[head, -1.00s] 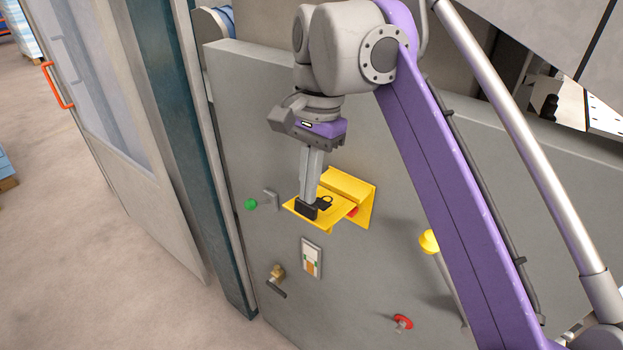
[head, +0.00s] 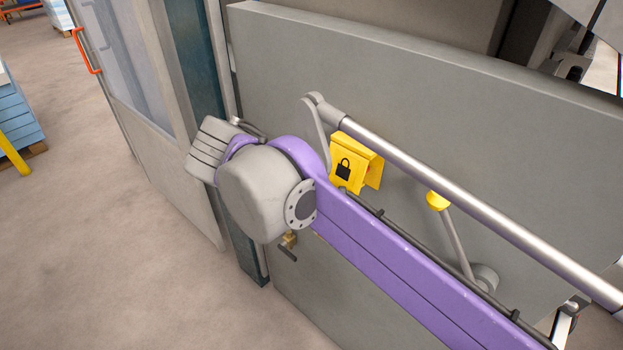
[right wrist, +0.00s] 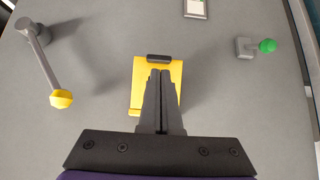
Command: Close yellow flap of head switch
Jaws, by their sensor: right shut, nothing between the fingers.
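In the right wrist view the flap (right wrist: 140,85) lies behind my right gripper (right wrist: 159,58). In the head view my arm hides the right gripper's fingers. My left gripper is not in view.
A lever with a yellow knob (head: 437,201) sticks out right of the flap and also shows in the wrist view (right wrist: 61,98). A green knob (right wrist: 267,45) and a small white plate (right wrist: 196,8) are on the panel. A brass-coloured fitting (head: 289,240) shows below my arm.

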